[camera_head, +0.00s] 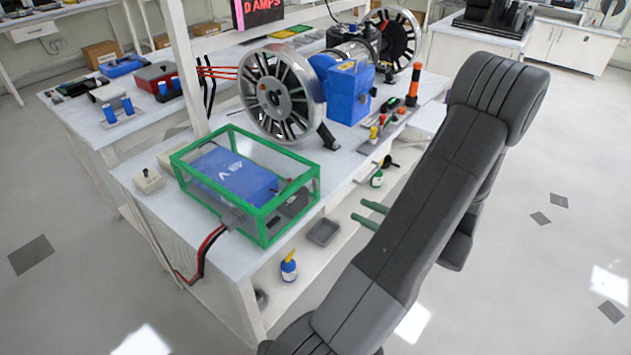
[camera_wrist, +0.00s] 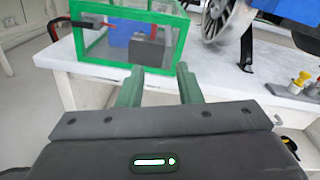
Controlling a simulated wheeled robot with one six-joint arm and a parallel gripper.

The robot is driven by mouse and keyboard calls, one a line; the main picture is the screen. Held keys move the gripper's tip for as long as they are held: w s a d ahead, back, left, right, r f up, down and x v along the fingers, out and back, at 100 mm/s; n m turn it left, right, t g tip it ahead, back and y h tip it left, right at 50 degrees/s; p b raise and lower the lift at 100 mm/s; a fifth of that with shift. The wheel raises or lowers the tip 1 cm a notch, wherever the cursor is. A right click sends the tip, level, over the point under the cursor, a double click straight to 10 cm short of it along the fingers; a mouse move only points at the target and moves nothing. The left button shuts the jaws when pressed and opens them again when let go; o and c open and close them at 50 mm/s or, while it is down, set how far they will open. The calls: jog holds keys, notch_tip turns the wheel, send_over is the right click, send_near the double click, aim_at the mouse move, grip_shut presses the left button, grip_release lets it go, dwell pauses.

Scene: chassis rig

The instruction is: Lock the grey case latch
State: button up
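A clear-walled case with a green frame (camera_head: 292,221) stands on the near corner of the white bench. A small dark grey piece, apparently the latch (camera_head: 233,218), is on its near side; in the wrist view it looks like a short dark bar (camera_wrist: 88,24) at the case's upper left. Whether it is locked is too small to tell. My gripper (camera_head: 358,210) has two green fingers, apart and empty. It is right of the case, clear of it. In the wrist view the fingertips (camera_wrist: 160,68) point toward the bench edge below the case (camera_wrist: 120,85).
A blue battery-like box (camera_head: 235,173) sits inside the case. Red and black cables (camera_head: 207,250) hang beside it. A spoked wheel machine (camera_head: 282,92) stands behind. A lower shelf holds a blue bottle (camera_head: 289,268) and grey tray (camera_head: 323,232). Floor right of the bench is clear.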

jog(key=p, duration=0.1)
send_near(318, 185)
jog(key=shift+t, duration=0.4)
jog(key=x, duration=0.8)
jog(key=shift+s+a+f, duration=0.1)
jog(key=shift+a+f, duration=0.05)
jog(key=shift+f, duration=0.05)
jog(key=shift+m, duration=0.3)
grip_shut()
